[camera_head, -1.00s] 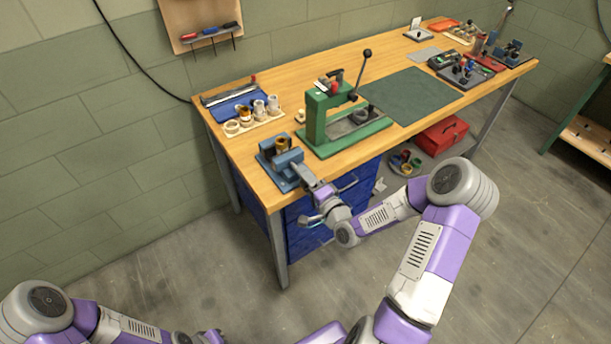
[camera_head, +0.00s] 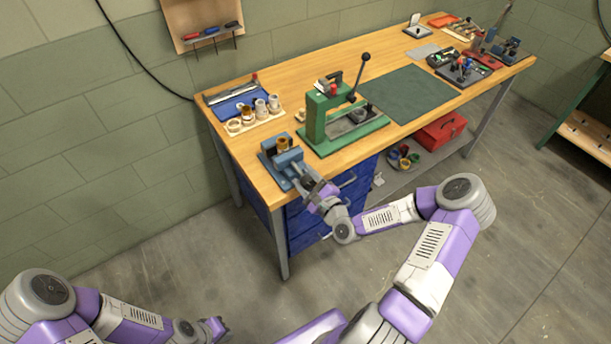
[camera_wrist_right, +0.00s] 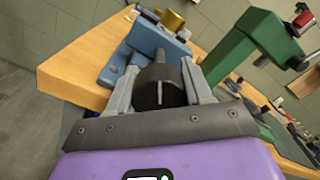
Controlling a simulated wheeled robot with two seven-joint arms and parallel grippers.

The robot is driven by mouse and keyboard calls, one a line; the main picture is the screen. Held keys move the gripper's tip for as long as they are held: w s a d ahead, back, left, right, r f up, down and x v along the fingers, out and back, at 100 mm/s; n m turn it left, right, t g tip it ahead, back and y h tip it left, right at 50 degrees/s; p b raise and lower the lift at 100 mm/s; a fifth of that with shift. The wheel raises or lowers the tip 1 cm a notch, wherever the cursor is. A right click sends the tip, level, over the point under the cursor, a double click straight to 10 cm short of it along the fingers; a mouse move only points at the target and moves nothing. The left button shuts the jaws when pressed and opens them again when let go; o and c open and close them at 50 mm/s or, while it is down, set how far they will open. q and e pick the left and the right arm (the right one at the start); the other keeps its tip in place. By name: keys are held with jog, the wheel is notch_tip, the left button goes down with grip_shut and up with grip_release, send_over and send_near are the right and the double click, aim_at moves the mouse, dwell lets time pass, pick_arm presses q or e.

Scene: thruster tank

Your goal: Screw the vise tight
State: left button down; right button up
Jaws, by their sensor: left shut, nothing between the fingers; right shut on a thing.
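The blue vise (camera_head: 283,165) is mounted at the near left corner of the workbench, with a brass-coloured cylindrical part (camera_head: 282,144) at its jaws. The vise also shows in the right wrist view (camera_wrist_right: 152,42), with the brass part (camera_wrist_right: 171,20) at the top. My right gripper (camera_head: 308,182) is at the vise's front end. In the right wrist view its fingers (camera_wrist_right: 160,88) are shut around a dark round knob (camera_wrist_right: 158,88) on the vise screw. My left gripper (camera_head: 216,328) is low at the bottom of the head view, shut and empty, far from the bench.
A green press (camera_head: 330,120) with a lever stands right of the vise. A tray of cylindrical parts (camera_head: 254,118) lies behind the vise. A dark green mat (camera_head: 410,95) covers the bench middle. Blue drawers (camera_head: 318,215) are below the bench front.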

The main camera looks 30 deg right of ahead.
aim_at(311, 186)
jog(key=m, duration=0.5)
jog(key=shift+d+f+m+p, duration=0.2)
jog(key=shift+m+p, duration=0.1)
jog(key=shift+a+f+m, duration=0.1)
jog(key=shift+m, duration=1.4)
jog(key=shift+s+a, duration=0.1)
jog(key=o, duration=1)
jog(key=shift+s+d, duration=0.15)
jog(key=shift+s, duration=1.75)
jog(key=shift+s+d, duration=0.1)
jog(key=shift+s, duration=1.75)
